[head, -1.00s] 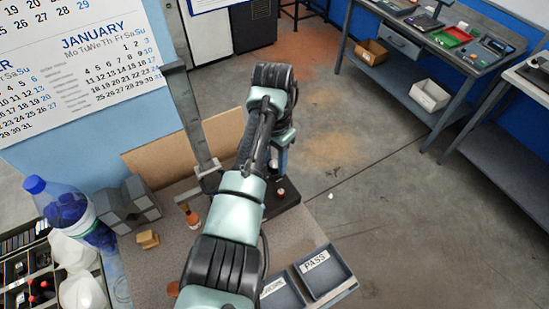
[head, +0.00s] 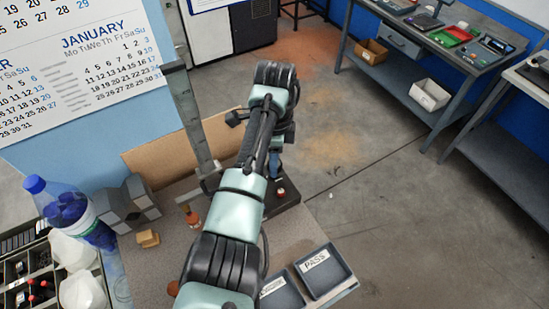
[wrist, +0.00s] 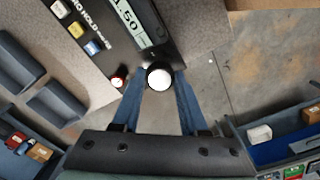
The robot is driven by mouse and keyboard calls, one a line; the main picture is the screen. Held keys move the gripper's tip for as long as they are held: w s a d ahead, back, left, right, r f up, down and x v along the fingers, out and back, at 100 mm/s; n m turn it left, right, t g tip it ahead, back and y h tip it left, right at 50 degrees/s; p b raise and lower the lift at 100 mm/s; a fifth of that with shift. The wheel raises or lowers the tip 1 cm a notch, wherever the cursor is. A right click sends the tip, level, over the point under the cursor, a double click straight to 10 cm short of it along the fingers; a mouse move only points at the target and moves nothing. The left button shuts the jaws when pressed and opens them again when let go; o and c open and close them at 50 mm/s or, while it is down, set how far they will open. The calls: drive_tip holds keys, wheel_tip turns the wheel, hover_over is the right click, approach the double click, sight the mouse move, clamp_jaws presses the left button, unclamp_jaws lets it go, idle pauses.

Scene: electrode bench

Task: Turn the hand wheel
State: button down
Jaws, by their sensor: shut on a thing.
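My gripper (wrist: 159,88) has its two blue fingers closed on a pale round knob (wrist: 159,77) with a dark rim, which looks like the grip of the hand wheel. The rest of the wheel is not clear in either view. The knob sits at the end of a black instrument (wrist: 145,28) with a digital display reading about 1.50. In the head view my arm hides most of the instrument, and its dark base (head: 287,197) shows on the bench. A small red-topped button (wrist: 119,77) is close to the left finger.
A tall metal post (head: 190,110) stands left of my arm. Grey trays (head: 325,272), one marked PASS, lie at the bench's front right. A wooden block (head: 148,239), grey blocks (head: 128,203) and a blue-capped bottle (head: 70,212) are at left. Open floor lies to the right.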

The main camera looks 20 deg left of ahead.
drive_tip(key=m, duration=0.5)
drive_tip(key=shift+m, duration=0.4)
drive_tip(key=shift+m+b, duration=0.4)
drive_tip(key=shift+m, duration=1.9)
drive_tip(key=shift+c, duration=2.2)
unclamp_jaws()
drive_tip(key=shift+r, duration=0.15)
